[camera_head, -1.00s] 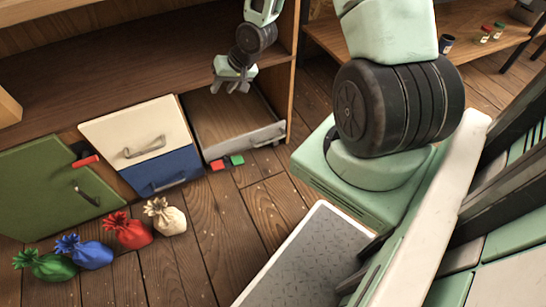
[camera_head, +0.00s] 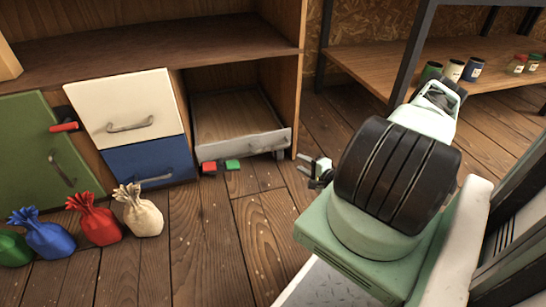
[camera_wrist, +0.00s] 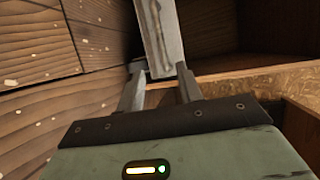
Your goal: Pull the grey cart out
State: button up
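The grey cart (camera_head: 241,145) stands in the right bay of the wooden cabinet, low to the floor. It is an open box with a grey front, a handle on that front and a caster at its right. My gripper (camera_head: 312,168) is low over the floor, to the right of the cart front in the head view. In the wrist view the two fingers (camera_wrist: 160,72) are apart and empty. The grey front panel with its handle (camera_wrist: 155,28) shows just beyond and between the fingertips. Whether they touch it I cannot tell.
A red block (camera_head: 209,168) and a green block (camera_head: 232,165) lie at the cart's front. Cream (camera_head: 125,107) and blue (camera_head: 150,163) fronts and a green door (camera_head: 40,145) are left. Several coloured sacks stand on the floor.

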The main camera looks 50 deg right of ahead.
aim_at(274, 148)
jog(key=b+x, duration=0.8)
jog(key=x, duration=0.9)
jog(key=shift+w+r, duration=0.1)
grip_shut()
